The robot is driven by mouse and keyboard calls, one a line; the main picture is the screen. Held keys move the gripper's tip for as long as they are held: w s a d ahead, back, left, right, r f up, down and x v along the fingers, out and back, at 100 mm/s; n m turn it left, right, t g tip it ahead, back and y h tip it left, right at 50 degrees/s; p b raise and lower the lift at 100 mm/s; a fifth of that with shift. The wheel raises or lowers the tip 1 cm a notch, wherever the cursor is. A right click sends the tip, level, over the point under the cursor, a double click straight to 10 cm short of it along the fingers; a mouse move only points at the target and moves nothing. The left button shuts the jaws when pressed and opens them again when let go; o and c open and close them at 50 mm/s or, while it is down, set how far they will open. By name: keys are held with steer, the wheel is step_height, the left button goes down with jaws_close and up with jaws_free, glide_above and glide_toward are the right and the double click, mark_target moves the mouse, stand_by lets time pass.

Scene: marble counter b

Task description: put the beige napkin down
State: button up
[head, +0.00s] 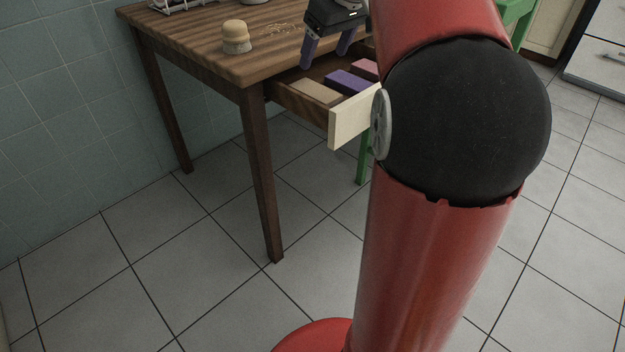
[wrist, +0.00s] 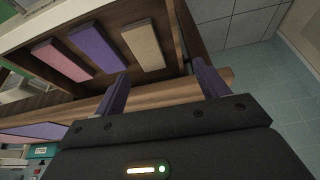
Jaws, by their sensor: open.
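The beige napkin (head: 316,91) lies flat in the open drawer (head: 352,122) of the wooden table, at the left end of a row of folded pieces. It also shows in the wrist view (wrist: 142,46), at the right of the row. My gripper (head: 325,58) is open and empty above the table's front edge, near the drawer. In the wrist view the open fingers (wrist: 163,76) are apart from the napkin, with the wooden edge behind them.
A purple piece (head: 349,82) and a pink piece (head: 365,68) lie beside the napkin. A round brush (head: 236,37) and crumbs (head: 283,29) are on the wooden tabletop (head: 205,45). A white rack (head: 180,4) stands at the back. My red arm covers the drawer's right side.

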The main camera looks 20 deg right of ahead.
steer(key=s+a+f+m, duration=0.1)
steer(key=s+a+f, duration=0.3)
steer(key=s, duration=0.3)
steer(key=s+a+f+m+t, duration=0.1)
steer(key=s+a+f, duration=0.4)
steer(key=s+f, duration=0.2)
steer(key=s+a+f+m+h, duration=0.1)
steer(key=s+a+f, duration=0.3)
steer(key=s, duration=0.4)
steer(key=shift+s+a+f, duration=0.2)
steer(key=shift+a+f, duration=0.1)
steer(key=shift+f, duration=0.4)
step_height(320, 180, up, 4)
steer(key=p, duration=0.4)
steer(key=shift+r, duration=0.15)
